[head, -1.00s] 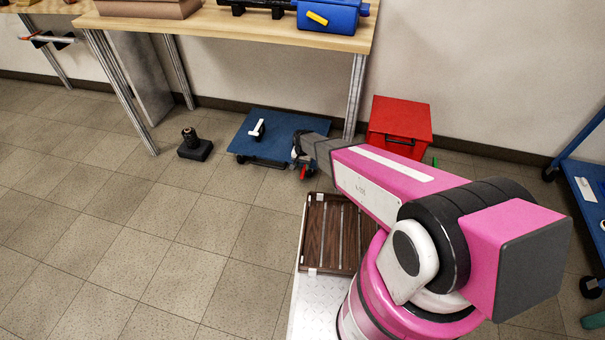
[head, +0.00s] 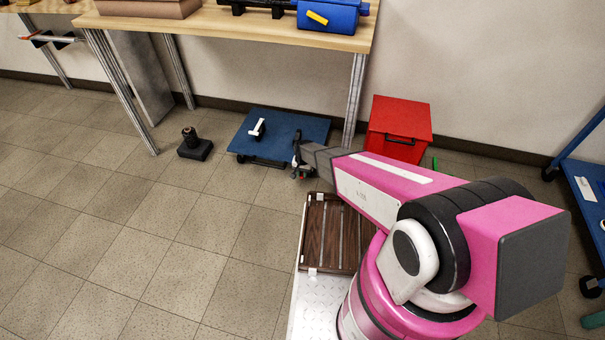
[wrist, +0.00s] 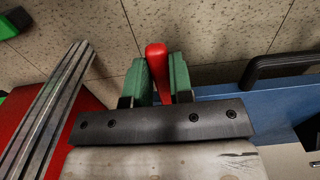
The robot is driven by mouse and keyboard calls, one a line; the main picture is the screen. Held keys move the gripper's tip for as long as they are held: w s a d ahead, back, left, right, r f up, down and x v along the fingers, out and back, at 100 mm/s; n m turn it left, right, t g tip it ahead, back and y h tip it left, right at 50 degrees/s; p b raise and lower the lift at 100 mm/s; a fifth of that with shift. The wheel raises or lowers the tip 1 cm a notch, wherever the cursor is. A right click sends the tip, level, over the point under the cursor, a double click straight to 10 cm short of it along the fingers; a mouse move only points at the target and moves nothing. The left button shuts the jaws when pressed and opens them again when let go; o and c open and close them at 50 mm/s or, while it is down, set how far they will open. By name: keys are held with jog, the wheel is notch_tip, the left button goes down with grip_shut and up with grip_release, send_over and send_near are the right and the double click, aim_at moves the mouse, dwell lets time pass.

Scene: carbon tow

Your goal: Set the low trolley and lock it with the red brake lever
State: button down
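The low trolley (head: 285,124) is a flat blue deck on the floor, partly under the wooden table, with a white upright piece (head: 257,128) on its top. In the wrist view its blue deck (wrist: 218,120) is at the lower right, with a black bar handle (wrist: 283,64) on it. The red brake lever (wrist: 156,60) stands between the green fingers of my gripper (wrist: 157,75), which look closed against both its sides. In the head view my gripper (head: 300,168) is at the trolley's right front corner and mostly hides the lever.
A red box (head: 399,125) stands right of the table leg (head: 354,95). A black device (head: 195,146) sits on the floor left of the trolley. A blue cart (head: 580,165) is at the far right. The floor in front of the trolley is clear.

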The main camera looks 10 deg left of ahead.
jog(key=g, duration=0.1)
jog(key=w+r+g, duration=0.1)
jog(key=g, duration=0.1)
jog(key=r+g, duration=0.1)
jog(key=shift+w+r+g+y, duration=0.2)
jog(key=shift+w+g+y, duration=0.1)
jog(key=shift+w+g, duration=0.1)
jog(key=shift+w+d+r+g+y, duration=0.15)
jog(key=shift+w+r+g, duration=0.15)
jog(key=shift+g, duration=0.45)
jog(key=shift+w+r+g+y, duration=0.1)
jog(key=shift+w+r+g, duration=0.2)
jog(key=shift+g, duration=0.5)
jog(key=shift+w+d+r+g+y, duration=0.15)
jog(key=shift+w+r+g, duration=0.15)
jog(key=shift+g, duration=0.45)
jog(key=c, duration=1)
grip_release()
jog(key=v, duration=1)
jog(key=shift+w+r, duration=0.2)
jog(key=shift+w, duration=0.1)
